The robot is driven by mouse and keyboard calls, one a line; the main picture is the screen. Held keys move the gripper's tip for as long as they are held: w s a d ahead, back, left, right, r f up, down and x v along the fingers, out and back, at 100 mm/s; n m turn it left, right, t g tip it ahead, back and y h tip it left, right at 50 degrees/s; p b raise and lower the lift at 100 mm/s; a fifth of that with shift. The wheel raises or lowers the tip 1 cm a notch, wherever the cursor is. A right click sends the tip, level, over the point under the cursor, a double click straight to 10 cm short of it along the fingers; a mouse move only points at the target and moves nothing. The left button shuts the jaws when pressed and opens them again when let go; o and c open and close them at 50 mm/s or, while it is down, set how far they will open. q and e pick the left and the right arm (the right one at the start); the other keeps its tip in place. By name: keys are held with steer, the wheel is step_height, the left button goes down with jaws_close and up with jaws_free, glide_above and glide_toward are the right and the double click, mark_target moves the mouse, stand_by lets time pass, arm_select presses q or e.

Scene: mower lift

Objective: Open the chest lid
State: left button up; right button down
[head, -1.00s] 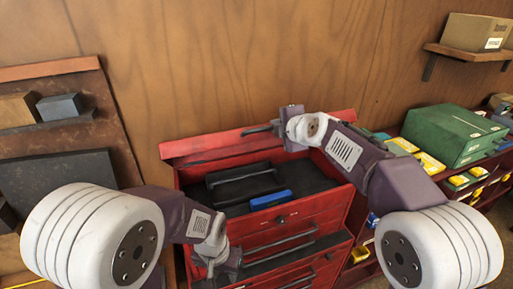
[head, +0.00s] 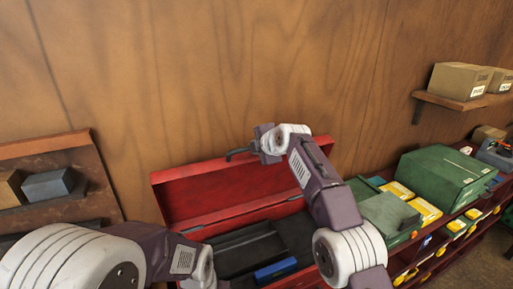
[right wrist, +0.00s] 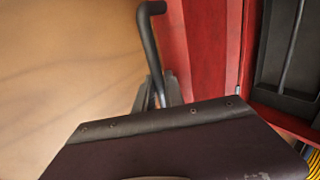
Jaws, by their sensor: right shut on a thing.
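The red chest's lid (head: 228,190) stands open at the back, its inner face showing in the head view. Its red side also shows in the right wrist view (right wrist: 205,40). My right gripper (head: 258,149) is at the lid's top edge, shut on the dark lid handle (head: 240,152). The bent handle also shows in the right wrist view (right wrist: 149,45), beyond the gripper's dark body. The chest's interior (head: 295,233) is exposed, with a black tray (head: 240,250) and a blue item (head: 275,271) inside. My left arm reaches the lower left of the head view; its fingers are cut off.
A wooden wall (head: 200,80) stands behind the lid. Right of the chest is a low shelf with a green case (head: 440,175) and yellow bins (head: 425,211). A wall shelf (head: 470,100) with boxes is at upper right. A brown rack (head: 70,195) stands at left.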

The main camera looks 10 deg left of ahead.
steer(key=shift+w+a+f, duration=0.1)
steer(key=shift+w+a, duration=0.1)
steer(key=shift+s+d, duration=0.25)
steer(key=shift+s, duration=0.05)
steer(key=shift+w, duration=0.1)
steer(key=c, duration=1.7)
jaws_free()
steer(key=shift+a, duration=0.1)
